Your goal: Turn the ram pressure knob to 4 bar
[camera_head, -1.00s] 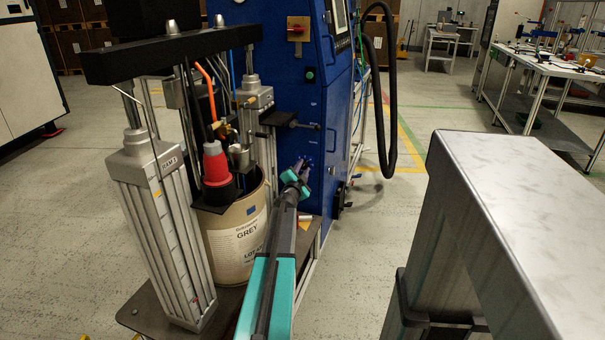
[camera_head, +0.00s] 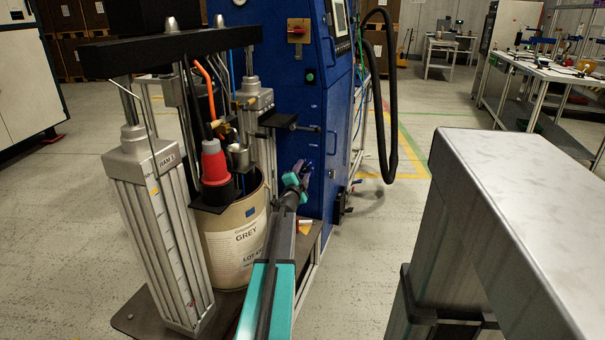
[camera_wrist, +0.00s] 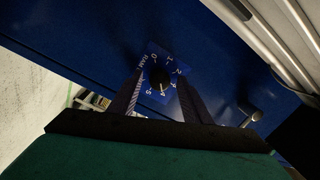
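The ram pressure knob (camera_wrist: 156,79) is a small, dark round knob on a blue dial plate with white numbers from 0 to 5, on the blue cabinet (camera_head: 290,110). A light pointer mark on the knob appears to face the 4, near the bottom of the dial in the wrist view. My gripper (camera_wrist: 159,76) has one finger on each side of the knob, with small gaps showing; I cannot tell whether either finger touches it. In the head view my gripper (camera_head: 304,170) is at the cabinet's lower front, and it hides the knob.
The ram press with its grey posts (camera_head: 160,230) and a drum labelled GREY (camera_head: 236,247) stands left of my arm. A black bracket (camera_head: 279,120) juts out above my gripper. A black hose (camera_head: 388,110) hangs to the right. Open floor lies right of the cabinet.

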